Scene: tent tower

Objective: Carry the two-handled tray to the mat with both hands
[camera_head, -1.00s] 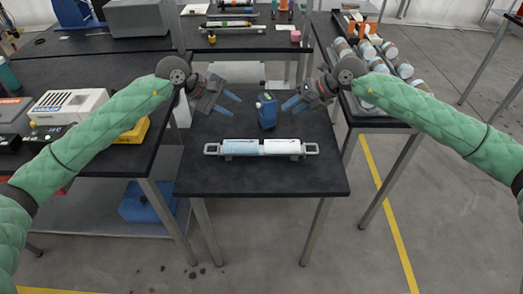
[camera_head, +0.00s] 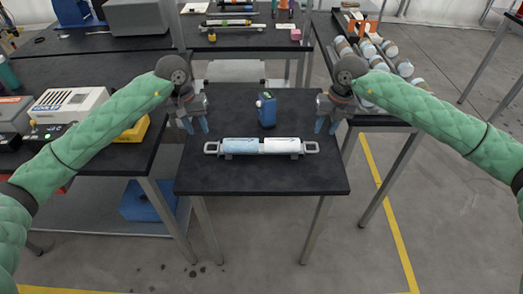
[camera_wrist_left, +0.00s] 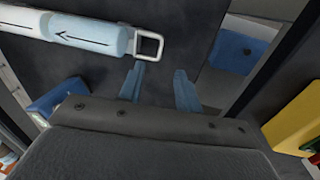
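The two-handled tray (camera_head: 226,154) lies across the small dark table, with a light blue bundle and a white bundle on it. A metal handle stands at its left end (camera_head: 211,148) and another at its right end (camera_head: 311,148). My left gripper (camera_head: 197,127) is open and empty, pointing down above the table behind the left handle. In the left wrist view the open fingers (camera_wrist_left: 160,85) are apart from the handle (camera_wrist_left: 150,45). My right gripper (camera_head: 328,127) points down behind the right handle, its fingers apart and empty. I cannot make out a mat for certain.
A blue bottle-like object (camera_head: 266,109) stands on the small table (camera_head: 260,180) behind the tray. A side table at left carries a white device (camera_head: 70,104) and a yellow box (camera_head: 134,131). A rack of jars (camera_head: 378,48) stands at right.

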